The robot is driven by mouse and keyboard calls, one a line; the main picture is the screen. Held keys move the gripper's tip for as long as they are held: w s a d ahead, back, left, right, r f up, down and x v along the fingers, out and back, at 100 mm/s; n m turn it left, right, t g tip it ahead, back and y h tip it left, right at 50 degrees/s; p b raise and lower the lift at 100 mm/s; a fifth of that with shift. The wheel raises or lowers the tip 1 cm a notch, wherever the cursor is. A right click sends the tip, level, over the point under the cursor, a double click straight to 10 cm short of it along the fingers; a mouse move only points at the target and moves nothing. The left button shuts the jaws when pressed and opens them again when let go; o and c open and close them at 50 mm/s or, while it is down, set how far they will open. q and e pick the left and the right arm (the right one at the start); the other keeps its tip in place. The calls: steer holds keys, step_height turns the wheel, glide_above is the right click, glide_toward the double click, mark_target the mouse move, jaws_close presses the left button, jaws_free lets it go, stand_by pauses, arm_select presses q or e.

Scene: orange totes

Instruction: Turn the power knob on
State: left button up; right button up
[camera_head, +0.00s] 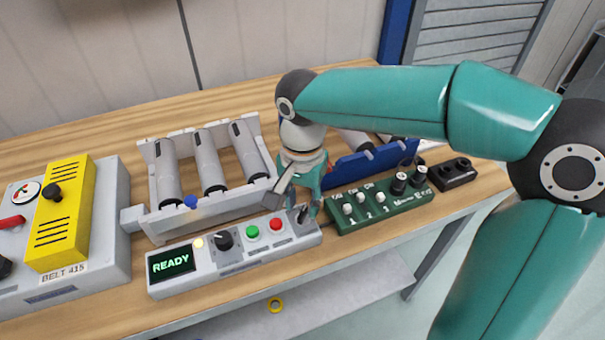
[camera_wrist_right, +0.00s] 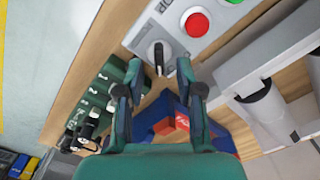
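A grey control box (camera_head: 190,278) with a lit READY display (camera_head: 170,263) lies along the front of the bench. It carries a black knob (camera_head: 223,240) near the display, a green button, a red button and another dark knob (camera_head: 302,216) at its right end. I cannot read which is labelled power. My right gripper (camera_head: 295,198) is just above the right-end knob, pointing down. In the right wrist view, my gripper's fingers (camera_wrist_right: 158,92) are apart and empty, and the knob (camera_wrist_right: 157,55) appears between and beyond them, with no visible contact. My left gripper is not in view.
A green switch panel (camera_head: 380,208) stands right of the control box, with a small black box (camera_head: 452,173) beyond. A roller conveyor (camera_head: 205,170) lies behind. A grey panel with a yellow cover (camera_head: 62,215) stands at left. A blue part (camera_head: 365,165) is behind the gripper.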

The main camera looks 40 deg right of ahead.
mark_target(303, 212)
step_height(303, 212, up, 10)
steer(key=shift+f, duration=0.15)
steer(key=shift+s, duration=0.1)
stand_by(0.6)
